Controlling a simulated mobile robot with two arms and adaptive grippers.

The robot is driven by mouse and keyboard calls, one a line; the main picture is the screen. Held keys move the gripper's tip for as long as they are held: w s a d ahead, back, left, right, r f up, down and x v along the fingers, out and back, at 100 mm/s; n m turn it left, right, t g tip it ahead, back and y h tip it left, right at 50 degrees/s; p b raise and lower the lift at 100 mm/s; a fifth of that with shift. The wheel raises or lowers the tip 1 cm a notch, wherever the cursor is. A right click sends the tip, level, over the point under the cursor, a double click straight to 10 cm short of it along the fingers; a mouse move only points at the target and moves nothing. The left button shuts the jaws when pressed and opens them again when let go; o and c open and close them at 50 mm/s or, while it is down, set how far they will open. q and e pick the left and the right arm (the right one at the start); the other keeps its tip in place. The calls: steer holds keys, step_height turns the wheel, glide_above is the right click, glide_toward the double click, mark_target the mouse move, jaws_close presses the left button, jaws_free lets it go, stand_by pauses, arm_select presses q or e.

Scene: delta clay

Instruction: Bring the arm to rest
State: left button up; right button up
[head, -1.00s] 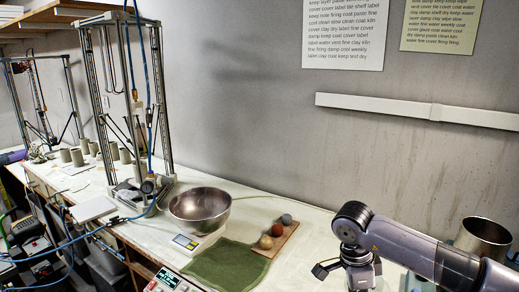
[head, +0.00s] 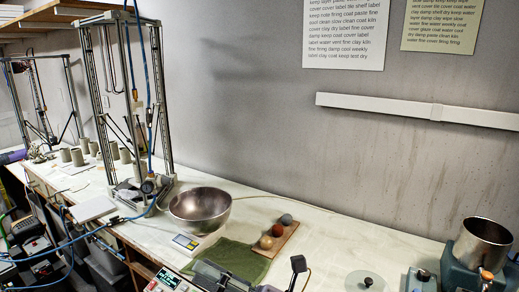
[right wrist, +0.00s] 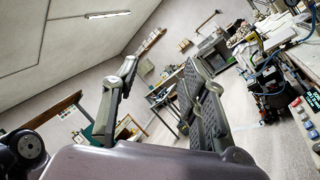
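My right gripper (head: 252,272) is at the bottom edge of the head view, in front of the green cloth. Its two fingers are spread apart with nothing between them. In the right wrist view the same gripper (right wrist: 160,75) shows both fingers wide apart, with the room's floor and far furniture behind them. Most of my right arm is below the head picture. My left gripper is in neither view.
A metal pot (head: 484,243) stands at right. The right middle of the bench is mostly clear.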

steer(key=w+d+f+m+t+h, duration=0.1)
steer(key=w+d+m+t+h, duration=0.3)
steer(key=d+m+t+h, duration=0.45)
steer(key=w+d+f+m+t+h, duration=0.25)
steer(key=d+m+t, duration=0.2)
steer(key=m, duration=0.75)
steer(key=s+d+f+m+g+h, duration=0.3)
steer(key=d+f+m+g+h, duration=0.2)
steer(key=d+f+m+h, duration=0.7)
steer(key=s+d+f+m+g+y, duration=0.15)
steer(key=s+f+g, duration=0.35)
steer(key=s+f, duration=0.5)
steer(key=s+d+f+m+g+y, duration=0.1)
steer(key=s+d+f+m+g, duration=0.15)
steer(key=s+f+g, duration=0.7)
steer(key=s+f+t, duration=0.1)
steer(key=s+f, duration=0.1)
steer(key=f, duration=1.1)
steer(key=s+f+t, duration=0.1)
steer(key=s+f, duration=0.2)
steer(key=f, duration=0.9)
steer(key=s+d+f, duration=0.2)
steer(key=s+f, duration=1.3)
steer(key=shift+s+d+g, duration=0.35)
steer(key=shift+s+g, duration=0.05)
steer(key=shift+g, duration=0.05)
